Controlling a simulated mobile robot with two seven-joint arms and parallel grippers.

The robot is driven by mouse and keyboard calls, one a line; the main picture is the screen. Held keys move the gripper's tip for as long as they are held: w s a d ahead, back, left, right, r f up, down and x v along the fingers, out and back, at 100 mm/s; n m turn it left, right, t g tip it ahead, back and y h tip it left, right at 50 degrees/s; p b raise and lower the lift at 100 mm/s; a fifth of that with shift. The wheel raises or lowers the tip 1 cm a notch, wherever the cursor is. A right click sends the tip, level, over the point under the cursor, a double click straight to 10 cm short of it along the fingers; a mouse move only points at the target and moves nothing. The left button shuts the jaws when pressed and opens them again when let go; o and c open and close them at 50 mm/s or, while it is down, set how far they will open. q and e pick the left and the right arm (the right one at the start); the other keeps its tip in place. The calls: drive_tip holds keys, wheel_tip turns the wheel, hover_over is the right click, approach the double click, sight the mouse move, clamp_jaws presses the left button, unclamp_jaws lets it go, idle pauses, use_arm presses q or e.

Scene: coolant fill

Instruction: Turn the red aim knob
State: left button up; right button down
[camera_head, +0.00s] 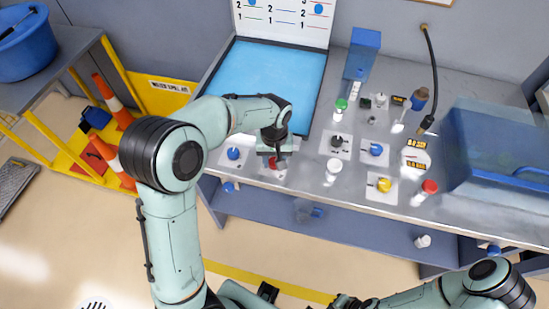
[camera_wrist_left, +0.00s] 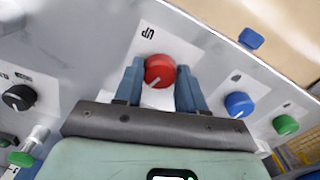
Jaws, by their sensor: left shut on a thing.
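The red aim knob (camera_wrist_left: 159,70) sits on a white plate (camera_wrist_left: 180,48) marked "UP" in the left wrist view. A pale pointer line on its face runs towards the lower left of that view. My left gripper (camera_wrist_left: 160,76) is shut on the knob, with one blue-grey finger on each side of it. In the head view my left gripper (camera_head: 274,151) is over the front edge of the bench, and only a bit of the red knob (camera_head: 272,162) shows below it. My right arm comes in at the lower right of the head view; its gripper is not clearly visible.
A blue knob (camera_wrist_left: 238,104) and a green knob (camera_wrist_left: 285,124) are to the right of the red one in the wrist view. A black knob (camera_wrist_left: 18,97) is at left. Bottles, more knobs and a blue box (camera_head: 500,150) fill the bench's right side.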

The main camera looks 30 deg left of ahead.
use_arm(q)
drive_tip(key=m, duration=0.5)
use_arm(e)
drive_tip(key=shift+w+r, duration=0.1)
idle(0.4)
use_arm(q)
drive_tip(key=o, duration=1.1)
drive_tip(key=shift+c, duration=0.2)
drive_tip(key=shift+r, duration=0.1)
wheel_tip(320, 180, up, 13)
drive_tip(key=p, duration=0.1)
drive_tip(key=shift+r+p, duration=0.15)
drive_tip(key=shift+p, duration=0.15)
use_arm(e)
drive_tip(key=shift+w+r, duration=0.7)
drive_tip(key=shift+r, duration=0.25)
use_arm(q)
drive_tip(key=shift+s, duration=0.1)
use_arm(e)
drive_tip(key=shift+s, duration=0.15)
